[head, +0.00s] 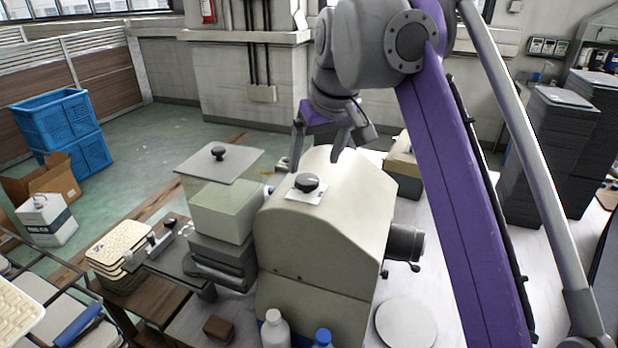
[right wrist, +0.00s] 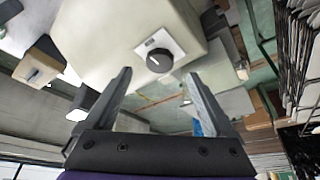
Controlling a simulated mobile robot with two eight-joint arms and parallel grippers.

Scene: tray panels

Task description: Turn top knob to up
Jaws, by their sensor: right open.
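The top knob (head: 308,182) is a round black knob on a small white plate on top of a cream machine (head: 325,235). In the right wrist view the knob (right wrist: 159,60) shows on its white plate, beyond the fingertips and roughly midway between them. Which way its pointer is turned is too small to tell surely. My right gripper (head: 316,164) is above the machine top, close behind the knob in the head view. Its fingers (right wrist: 158,74) are spread, with nothing between them, and appear apart from the knob. My left gripper is not in view.
A clear box with a grey knobbed lid (head: 222,164) stands left of the machine. A white bottle (head: 275,330) and a blue-capped bottle (head: 323,338) stand in front. A round white plate (head: 406,324) lies right. Blue crates (head: 62,125) stand on the floor far left.

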